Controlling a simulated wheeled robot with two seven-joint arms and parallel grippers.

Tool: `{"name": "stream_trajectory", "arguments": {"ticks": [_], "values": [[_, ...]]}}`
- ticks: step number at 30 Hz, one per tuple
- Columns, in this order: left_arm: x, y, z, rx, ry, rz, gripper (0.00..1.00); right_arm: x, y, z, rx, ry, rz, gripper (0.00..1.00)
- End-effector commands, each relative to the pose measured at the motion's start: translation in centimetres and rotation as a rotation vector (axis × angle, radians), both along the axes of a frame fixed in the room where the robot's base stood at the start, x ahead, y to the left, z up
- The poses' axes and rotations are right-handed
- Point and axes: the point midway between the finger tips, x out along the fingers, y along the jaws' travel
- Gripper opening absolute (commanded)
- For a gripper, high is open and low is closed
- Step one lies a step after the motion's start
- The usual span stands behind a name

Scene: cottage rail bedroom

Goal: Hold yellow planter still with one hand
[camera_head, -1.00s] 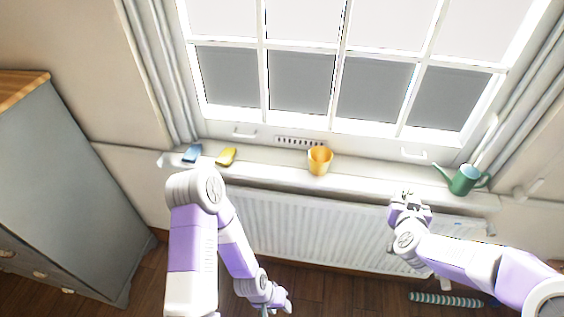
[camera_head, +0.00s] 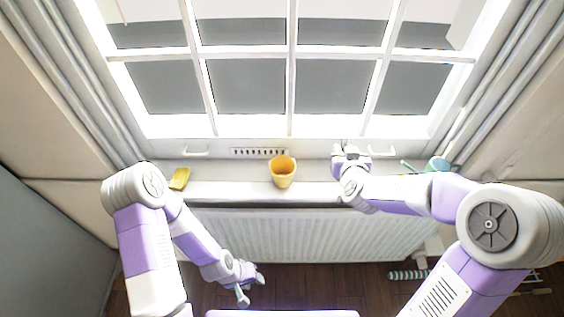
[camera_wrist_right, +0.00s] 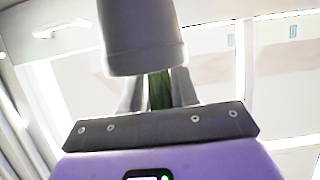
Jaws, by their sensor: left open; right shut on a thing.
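The yellow planter (camera_head: 283,173) stands upright on the white windowsill, below the middle of the window. My right gripper (camera_head: 347,151) is at sill height, to the right of the planter and apart from it. It is shut on a dark green thing (camera_wrist_right: 159,90), of which a strip shows between its fingers in the right wrist view; I cannot tell what it is. A dark grey rounded part crosses the top of that view. My left gripper (camera_head: 252,287) is open, low in front of the radiator, well below the planter and not touching it.
A yellow object (camera_head: 179,179) lies on the sill at left. A green watering can (camera_head: 437,164) is at the right end, partly behind my right arm. A white radiator (camera_head: 300,235) is under the sill. A striped roll (camera_head: 408,275) lies on the floor at right.

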Motion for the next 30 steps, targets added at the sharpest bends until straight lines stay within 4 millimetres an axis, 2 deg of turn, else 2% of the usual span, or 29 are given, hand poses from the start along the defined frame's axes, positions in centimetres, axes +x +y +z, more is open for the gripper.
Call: {"name": "stream_trajectory", "arguments": {"ticks": [1,6,12,15,21,30], "values": [[0.0,0.0,2.4,0.000,0.001,0.000,0.43,0.0,0.0,2.4,0.001,-0.003,0.000,0.00],[0.0,0.0,6.9,0.000,0.001,0.000,0.43,0.1,0.0,6.9,0.002,-0.002,-0.001,0.00],[0.0,0.0,11.4,0.000,0.001,0.000,0.43,0.1,0.0,11.4,0.001,-0.002,0.000,0.00],[0.0,0.0,12.9,0.000,0.001,0.000,0.43,0.1,0.0,12.9,0.001,-0.002,0.000,0.00],[0.0,0.0,14.3,0.000,0.001,0.000,0.43,0.1,0.0,14.3,0.000,-0.002,0.000,0.00],[0.0,0.0,14.2,0.000,0.001,0.000,0.43,0.1,0.0,14.3,0.000,-0.002,0.001,0.00]]}}
